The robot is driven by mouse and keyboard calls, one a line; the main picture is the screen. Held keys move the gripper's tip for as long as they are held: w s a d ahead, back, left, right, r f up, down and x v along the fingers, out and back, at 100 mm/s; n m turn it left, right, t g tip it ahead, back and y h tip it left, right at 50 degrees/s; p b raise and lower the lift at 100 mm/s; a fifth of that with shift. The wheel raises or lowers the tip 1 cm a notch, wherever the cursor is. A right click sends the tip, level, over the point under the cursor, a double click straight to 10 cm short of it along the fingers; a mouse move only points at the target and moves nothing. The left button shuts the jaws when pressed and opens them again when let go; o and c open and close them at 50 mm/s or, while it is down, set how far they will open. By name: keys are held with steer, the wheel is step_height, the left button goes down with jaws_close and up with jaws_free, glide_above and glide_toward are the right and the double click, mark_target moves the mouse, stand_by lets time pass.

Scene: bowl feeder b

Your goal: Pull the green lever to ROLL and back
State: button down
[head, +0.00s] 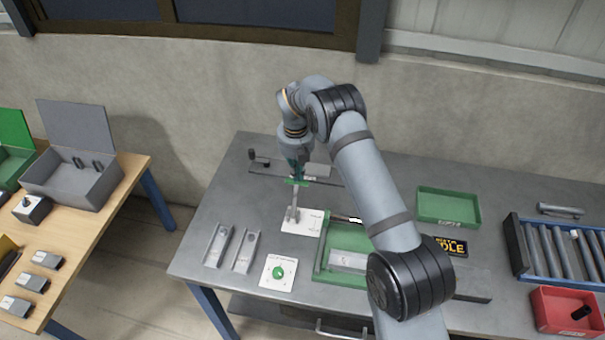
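The lever (296,203) is a grey upright bar on a white plate (303,228) on the grey table, with a green crosspiece at its top (297,182). My gripper (297,174) points down right at the green top of the lever, overlapping it in the head view. The fingers are small and dark teal here. I cannot tell whether they are closed on the green part or only beside it. The lettering on the plate is too small to read. A dark display (450,246) with yellow letters, partly hidden by my arm, ends in "DLE".
A green-rimmed tray (322,250) stands right of the lever, with a green tray (447,207) farther right. A white plate with a green round button (279,272) and grey channels (218,246) lie in front. Rollers (562,252) and a red bin (565,312) stand at right.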

steer(key=shift+w+d+f, duration=0.1)
steer(key=shift+w+f, duration=0.05)
stand_by(0.4)
step_height(320, 180, up, 12)
steer(key=s, duration=0.1)
steer(key=shift+a, duration=0.25)
stand_by(0.3)
stand_by(0.4)
